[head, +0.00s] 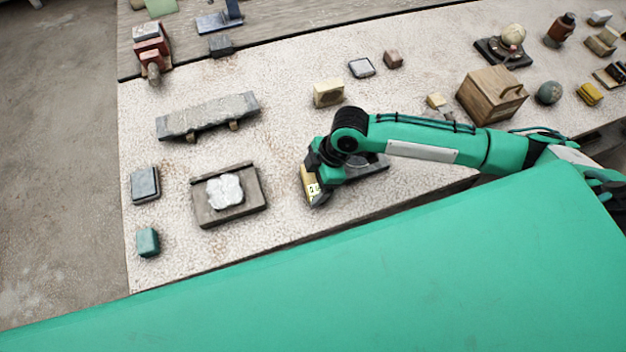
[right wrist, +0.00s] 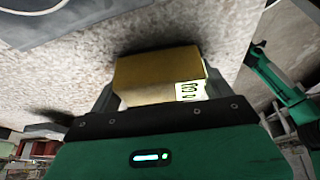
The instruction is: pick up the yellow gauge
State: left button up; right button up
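The yellow gauge (head: 309,184) is a small yellow block with a pale marked label, near the front edge of the bench in the head view. My right gripper (head: 314,192) is around it, pointing down. In the right wrist view the gauge (right wrist: 158,77) sits between the two fingers, which touch its sides, so the gripper is shut on it. A dark shadow lies beside the gauge on the pale surface; I cannot tell whether it is clear of the bench. My left gripper is not seen in the head view.
A dark tray with a white lump (head: 226,192) lies left of the gripper. A dark plate (head: 366,168) is partly hidden behind my right arm. A beige block (head: 328,93) and a wooden box (head: 491,95) stand farther back. The bench between the tray and gripper is clear.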

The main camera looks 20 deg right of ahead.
aim_at(313, 178)
jog(key=shift+r, duration=0.15)
jog(key=shift+c, duration=0.6)
jog(key=shift+r, duration=0.2)
notch_tip(313, 178, up, 19)
jog(key=b, duration=0.2)
jog(key=shift+r, duration=0.2)
